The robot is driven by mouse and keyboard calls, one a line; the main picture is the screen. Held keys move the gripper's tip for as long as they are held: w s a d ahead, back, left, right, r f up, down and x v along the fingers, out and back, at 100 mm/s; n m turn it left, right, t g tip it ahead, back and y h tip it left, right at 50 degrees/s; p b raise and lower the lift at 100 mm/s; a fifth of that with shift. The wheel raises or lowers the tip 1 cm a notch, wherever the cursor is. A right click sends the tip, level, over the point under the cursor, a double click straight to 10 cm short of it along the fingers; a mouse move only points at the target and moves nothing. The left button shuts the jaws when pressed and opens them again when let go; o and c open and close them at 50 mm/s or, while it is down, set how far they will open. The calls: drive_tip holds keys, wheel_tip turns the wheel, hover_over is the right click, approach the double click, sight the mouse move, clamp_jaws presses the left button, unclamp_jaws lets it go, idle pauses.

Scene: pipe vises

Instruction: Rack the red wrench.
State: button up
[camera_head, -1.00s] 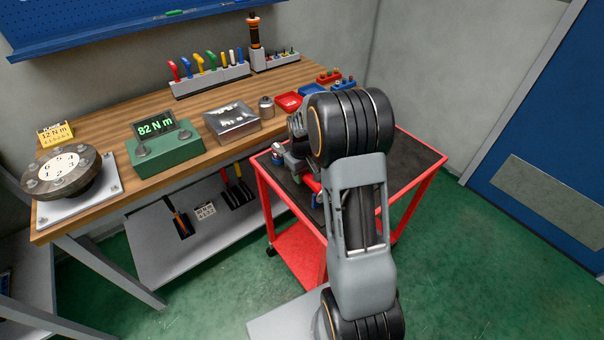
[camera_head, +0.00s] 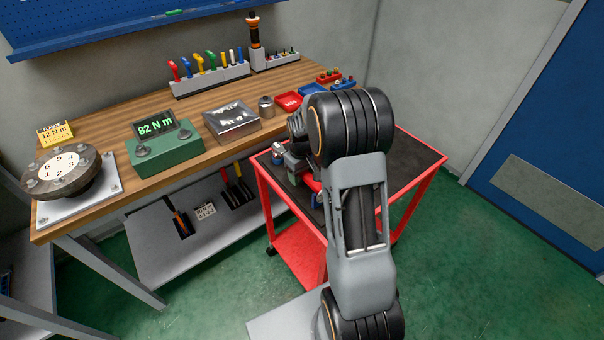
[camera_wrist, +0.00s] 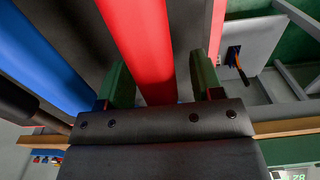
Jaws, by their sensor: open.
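In the wrist view a long, smooth red bar (camera_wrist: 140,40), which looks like the red wrench's handle, runs between the two green fingers of my gripper (camera_wrist: 161,82). The fingers are open, one on each side of it, with a visible gap on the right. Its far end is out of view. In the head view a red piece (camera_head: 311,183) shows on the cart beside my arm, which hides most of it and my fingers. I cannot tell which place is the wrench's rack.
A thick blue bar (camera_wrist: 40,55) lies left of the red one. The red-framed cart (camera_head: 420,190) stands against the wooden bench (camera_head: 105,125). A grey rack of coloured tools (camera_head: 210,82) stands at the bench's back. The cart top's right side is clear.

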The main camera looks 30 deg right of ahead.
wheel_tip(320, 180, up, 14)
idle(0.7)
drive_tip(key=shift+w+f, duration=0.1)
